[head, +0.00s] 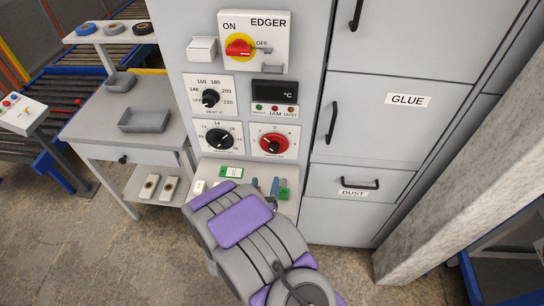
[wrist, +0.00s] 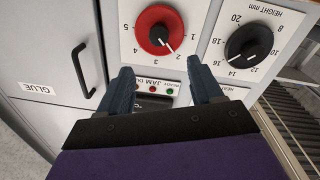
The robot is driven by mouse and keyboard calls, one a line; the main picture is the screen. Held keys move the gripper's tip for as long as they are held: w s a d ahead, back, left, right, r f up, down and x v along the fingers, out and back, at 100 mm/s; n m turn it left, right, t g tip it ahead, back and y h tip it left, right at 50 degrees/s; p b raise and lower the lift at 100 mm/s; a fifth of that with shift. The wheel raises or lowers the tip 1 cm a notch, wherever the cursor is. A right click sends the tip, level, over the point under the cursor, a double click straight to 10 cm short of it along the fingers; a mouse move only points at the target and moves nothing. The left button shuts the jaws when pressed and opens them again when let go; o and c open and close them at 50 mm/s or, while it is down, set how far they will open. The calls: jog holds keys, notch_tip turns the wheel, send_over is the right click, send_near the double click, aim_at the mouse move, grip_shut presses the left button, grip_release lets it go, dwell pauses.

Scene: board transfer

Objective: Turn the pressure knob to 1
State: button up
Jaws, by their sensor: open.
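The red pressure knob (head: 273,143) sits on a white dial plate at the lower right of the EDGER panel. My gripper (wrist: 160,70) is open and empty. Its two dark blue fingers point toward the panel, with the knob beyond the gap between their tips and apparently apart from them. In the head view my purple and grey arm rises from the bottom; the fingers cannot be made out there.
The black height knob (head: 219,139) is left of the red one, with another black knob (head: 210,98) above. A display (head: 274,91) with small lamps is above the red knob.

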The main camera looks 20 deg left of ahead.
aim_at(273, 151)
jog(key=w, duration=0.4)
jog(key=w+a+b, duration=0.1)
jog(key=w, duration=0.3)
jog(key=w+a+b, duration=0.1)
jog(key=w, duration=0.3)
jog(key=shift+w+a, duration=0.1)
jog(key=shift+w, duration=0.2)
jog(key=shift+c, duration=0.6)
jog(key=c, duration=0.9)
